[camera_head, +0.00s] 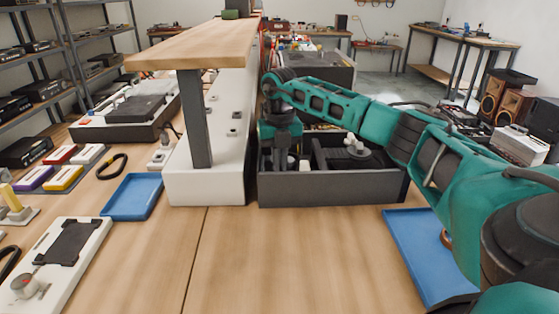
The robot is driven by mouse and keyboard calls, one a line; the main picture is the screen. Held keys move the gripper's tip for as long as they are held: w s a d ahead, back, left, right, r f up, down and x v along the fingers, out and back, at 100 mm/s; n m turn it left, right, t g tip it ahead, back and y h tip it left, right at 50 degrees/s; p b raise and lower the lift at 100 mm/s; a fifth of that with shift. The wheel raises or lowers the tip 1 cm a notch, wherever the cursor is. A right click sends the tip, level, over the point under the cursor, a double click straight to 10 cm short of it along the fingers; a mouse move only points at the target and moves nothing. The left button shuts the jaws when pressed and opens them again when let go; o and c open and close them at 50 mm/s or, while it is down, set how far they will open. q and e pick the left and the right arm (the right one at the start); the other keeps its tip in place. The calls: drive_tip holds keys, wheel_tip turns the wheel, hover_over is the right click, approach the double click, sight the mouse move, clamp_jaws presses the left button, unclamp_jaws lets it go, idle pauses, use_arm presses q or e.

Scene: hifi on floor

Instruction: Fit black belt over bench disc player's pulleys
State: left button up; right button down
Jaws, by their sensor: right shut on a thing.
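The bench disc player (335,190) is an open dark grey case in the middle of the bench. Inside it, a pale round part like a pulley (357,148) shows at the right, and a small white part (304,166) sits near the left. My right gripper (286,162) points down into the left end of the case. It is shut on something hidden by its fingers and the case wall. A black belt loop (112,166) lies on the bench at the left. No belt shows clearly around the pulleys. My left gripper is out of view.
A tall white block (205,185) with a wooden shelf (200,42) on a grey post stands directly left of the player. Blue trays lie left (133,197) and right (412,240). Another player (130,112) stands back left. The front middle bench is clear.

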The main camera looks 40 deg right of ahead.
drive_tip(key=shift+f, duration=0.1)
drive_tip(key=c, duration=1.2)
unclamp_jaws()
use_arm(q)
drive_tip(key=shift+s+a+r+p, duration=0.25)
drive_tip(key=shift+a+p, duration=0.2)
drive_tip(key=shift+p, duration=0.55)
use_arm(e)
drive_tip(key=shift+r, duration=6.5)
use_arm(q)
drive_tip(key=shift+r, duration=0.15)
use_arm(e)
drive_tip(key=shift+r, duration=0.1)
use_arm(q)
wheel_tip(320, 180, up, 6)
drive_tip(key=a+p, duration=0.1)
drive_tip(key=p, duration=0.7)
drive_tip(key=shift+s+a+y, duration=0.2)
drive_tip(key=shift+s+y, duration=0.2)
use_arm(e)
wheel_tip(320, 180, up, 7)
drive_tip(key=shift+f, duration=0.1)
